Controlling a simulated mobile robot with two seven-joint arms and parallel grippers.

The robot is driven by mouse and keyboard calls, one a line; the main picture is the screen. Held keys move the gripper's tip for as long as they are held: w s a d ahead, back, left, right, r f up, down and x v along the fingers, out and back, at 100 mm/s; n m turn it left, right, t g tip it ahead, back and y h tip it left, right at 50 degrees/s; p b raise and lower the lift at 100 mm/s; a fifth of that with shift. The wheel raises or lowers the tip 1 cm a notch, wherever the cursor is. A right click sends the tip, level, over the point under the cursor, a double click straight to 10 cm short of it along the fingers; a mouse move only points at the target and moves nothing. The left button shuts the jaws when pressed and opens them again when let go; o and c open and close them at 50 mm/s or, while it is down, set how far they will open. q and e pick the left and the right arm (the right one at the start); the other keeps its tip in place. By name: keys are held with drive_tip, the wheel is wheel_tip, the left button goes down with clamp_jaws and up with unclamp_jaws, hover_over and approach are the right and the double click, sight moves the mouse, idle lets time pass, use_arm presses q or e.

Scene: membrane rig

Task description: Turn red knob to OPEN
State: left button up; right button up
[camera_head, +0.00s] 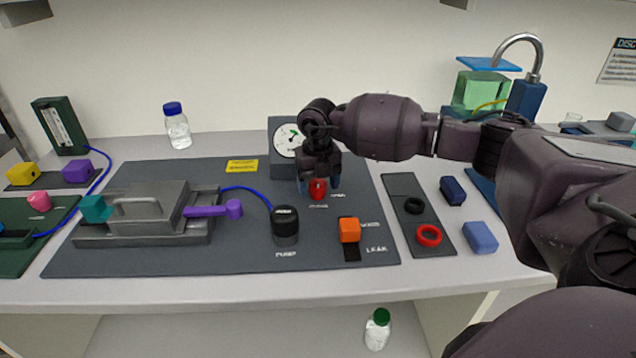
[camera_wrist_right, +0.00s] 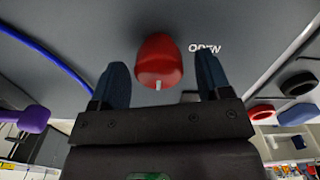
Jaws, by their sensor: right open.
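The red knob (camera_head: 317,189) stands on the dark rig mat, in front of the gauge. In the right wrist view the red knob (camera_wrist_right: 159,61) shows a white mark on its near edge, and the label "OPEN" (camera_wrist_right: 205,47) is printed to its right. My right gripper (camera_head: 318,183) is directly over the knob, pointing down. Its two blue fingers (camera_wrist_right: 162,80) are open, one on each side of the knob, with a visible gap on both sides. The knob is not gripped. My left gripper is in neither view.
A gauge (camera_head: 287,137) stands close behind the right gripper. The black pump cylinder (camera_head: 285,226) and orange leak block (camera_head: 349,230) are in front of the knob. A purple lever (camera_head: 213,210) is to the left. A dark strip with a black ring (camera_head: 413,205) and red ring (camera_head: 429,236) lies right.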

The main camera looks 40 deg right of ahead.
drive_tip(key=c, duration=0.9)
